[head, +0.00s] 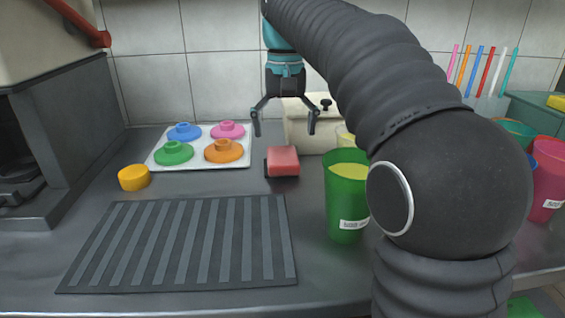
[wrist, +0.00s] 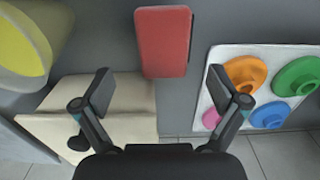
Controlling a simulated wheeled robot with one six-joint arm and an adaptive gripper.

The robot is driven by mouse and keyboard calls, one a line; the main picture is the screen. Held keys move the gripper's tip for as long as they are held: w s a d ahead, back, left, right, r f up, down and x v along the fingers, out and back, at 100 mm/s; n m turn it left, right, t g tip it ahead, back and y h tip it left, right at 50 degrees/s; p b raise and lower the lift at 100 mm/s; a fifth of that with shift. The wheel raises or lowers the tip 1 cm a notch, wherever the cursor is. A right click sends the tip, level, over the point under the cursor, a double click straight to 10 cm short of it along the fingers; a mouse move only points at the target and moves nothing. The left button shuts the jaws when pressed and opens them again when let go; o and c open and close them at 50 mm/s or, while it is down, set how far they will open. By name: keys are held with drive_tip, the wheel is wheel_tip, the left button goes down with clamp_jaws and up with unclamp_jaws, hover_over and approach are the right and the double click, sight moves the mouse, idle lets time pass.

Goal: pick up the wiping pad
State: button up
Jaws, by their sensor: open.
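The wiping pad looks to be the red block (head: 283,161) with a dark underside, lying on the grey counter right of the lid tray. It also shows in the wrist view as a red rectangle (wrist: 164,38) at the top middle, beyond my fingertips. My gripper (head: 283,127) hangs pointing down above and slightly behind the pad, with its fingers spread wide and nothing between them. In the wrist view my open fingertips (wrist: 160,90) stand either side of the pad's line, apart from it.
A white tray (head: 160,162) of coloured lids is left of the pad. A green cup (head: 345,205) with yellow contents stands close on the right, and a cream box (head: 300,135) behind.

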sight(283, 155)
drive_tip(key=shift+s+a+f+b, duration=0.15)
drive_tip(key=shift+f+b, duration=0.15)
drive_tip(key=shift+f, duration=1.05)
drive_tip(key=shift+a+f+b, duration=0.1)
drive_tip(key=shift+f+b, duration=0.2)
drive_tip(key=shift+f, duration=1)
drive_tip(key=c, duration=1)
